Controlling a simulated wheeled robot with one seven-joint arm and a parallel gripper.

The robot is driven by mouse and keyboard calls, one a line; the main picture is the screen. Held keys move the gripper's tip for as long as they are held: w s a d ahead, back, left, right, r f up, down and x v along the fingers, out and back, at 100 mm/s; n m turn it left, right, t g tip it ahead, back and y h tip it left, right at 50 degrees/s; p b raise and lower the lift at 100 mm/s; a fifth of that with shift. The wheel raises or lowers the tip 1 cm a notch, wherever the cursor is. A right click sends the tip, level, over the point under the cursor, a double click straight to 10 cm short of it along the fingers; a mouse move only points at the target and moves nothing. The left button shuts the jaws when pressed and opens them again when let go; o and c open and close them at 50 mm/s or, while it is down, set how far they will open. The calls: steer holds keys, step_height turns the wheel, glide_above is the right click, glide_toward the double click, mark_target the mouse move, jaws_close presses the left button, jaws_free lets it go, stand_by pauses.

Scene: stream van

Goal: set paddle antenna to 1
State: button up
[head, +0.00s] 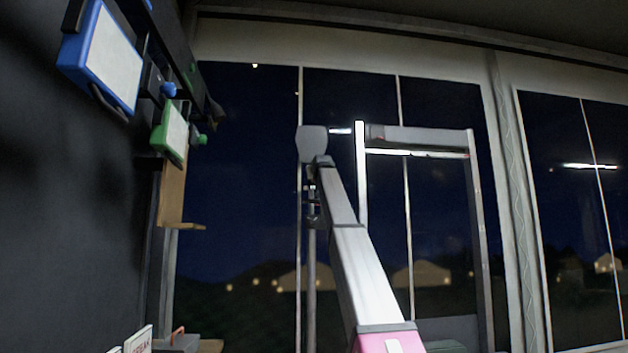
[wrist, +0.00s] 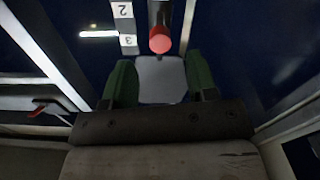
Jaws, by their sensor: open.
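The wrist view shows my gripper (wrist: 160,82) with its two green fingers apart. A pale grey rounded plate, seemingly the paddle antenna (wrist: 160,88), shows between the fingers. I cannot tell whether they touch it. A dark rod with a red end (wrist: 160,41) is just beyond the plate. A white scale strip (wrist: 125,25) with the numbers 2 and 3 is left of the rod; a 1 is not visible. In the head view a grey rounded paddle (head: 311,144) stands in front of the dark window, at the top of a pale sloping arm. My fingers cannot be made out there.
A blue-framed panel (head: 102,60) and a green-framed panel (head: 172,134) hang on the dark left wall. A wooden bracket (head: 172,195) is below them. A pale upright frame (head: 477,230) is right of the paddle. Large dark windows (head: 240,190) fill the back.

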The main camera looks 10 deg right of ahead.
steer(key=w, duration=0.6)
steer(key=shift+w, duration=0.15)
jaws_close()
